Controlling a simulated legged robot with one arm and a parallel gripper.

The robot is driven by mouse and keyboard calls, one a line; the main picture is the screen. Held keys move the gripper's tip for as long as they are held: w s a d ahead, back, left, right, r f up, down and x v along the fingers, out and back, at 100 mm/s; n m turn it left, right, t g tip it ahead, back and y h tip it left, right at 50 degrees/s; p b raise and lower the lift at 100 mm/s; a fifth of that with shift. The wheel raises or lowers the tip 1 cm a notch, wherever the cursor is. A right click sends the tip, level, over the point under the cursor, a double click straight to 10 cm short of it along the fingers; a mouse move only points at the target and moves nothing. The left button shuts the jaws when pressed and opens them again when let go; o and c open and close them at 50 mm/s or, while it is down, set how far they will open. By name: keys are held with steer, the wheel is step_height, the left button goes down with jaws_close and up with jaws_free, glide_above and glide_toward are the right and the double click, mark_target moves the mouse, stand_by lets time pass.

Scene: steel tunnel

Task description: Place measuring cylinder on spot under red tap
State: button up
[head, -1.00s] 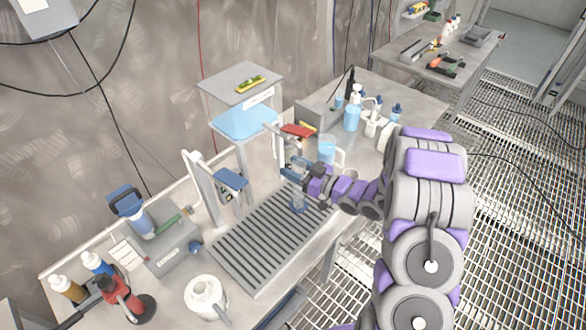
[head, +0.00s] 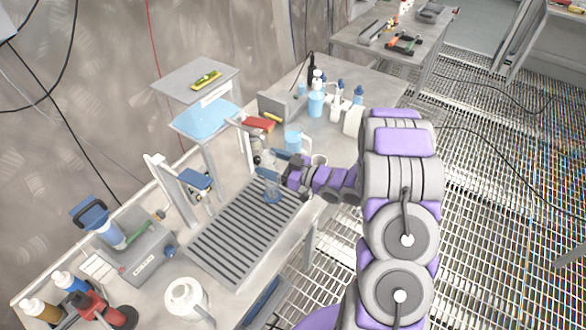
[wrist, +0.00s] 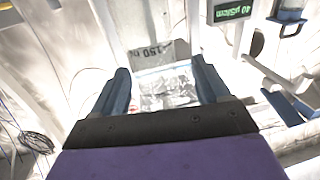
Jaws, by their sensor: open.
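A clear, bluish measuring cylinder (head: 272,189) stands on the slatted drain grate (head: 222,240), at its far right end. My gripper (head: 266,164) is open with blue fingers, just above and beside the cylinder's top in the head view. In the wrist view the two fingers of my gripper (wrist: 160,70) are spread apart. A clear glassy shape (wrist: 167,92) shows between them; I cannot tell if it is the cylinder. A red piece (head: 257,125) sits behind the gripper by the stand; I cannot tell if it is the red tap. The spot under the tap cannot be made out.
A stand with a blue tank (head: 203,119) rises behind the grate. A white post with a blue part (head: 196,180) stands at its left. A blue jug (head: 293,138) and several bottles are beyond. A white round vessel (head: 186,297) is at the front. Most of the grate is clear.

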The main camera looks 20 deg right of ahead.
steer(key=p+v, duration=0.1)
steer(key=v, duration=0.6)
steer(key=w+d+r+m+g+h, duration=0.1)
steer(key=w+d+r+h, duration=0.1)
steer(key=d+h, duration=0.35)
steer(key=w+d+r+m+g+h, duration=0.1)
steer(key=w+d+r+h, duration=0.1)
steer(key=d+h, duration=0.35)
steer(key=s+d+r+m+g+h, duration=0.1)
steer(key=s+r+m+g+h, duration=0.4)
steer(key=s, duration=0.4)
steer(key=s+a+r+g+y, duration=0.1)
steer(key=s+a+g, duration=0.1)
steer(key=s+a, duration=0.4)
steer(key=s+a+r+m+g+y, duration=0.1)
steer(key=s+a, duration=0.5)
steer(key=s, duration=0.8)
steer(key=s+a+r+m+g+y, duration=0.1)
steer(key=s+a+r+g, duration=0.2)
steer(key=s+a, duration=0.3)
steer(key=s+g, duration=0.1)
steer(key=s, duration=0.4)
steer(key=shift+a+g, duration=0.3)
steer(key=shift+a, duration=0.1)
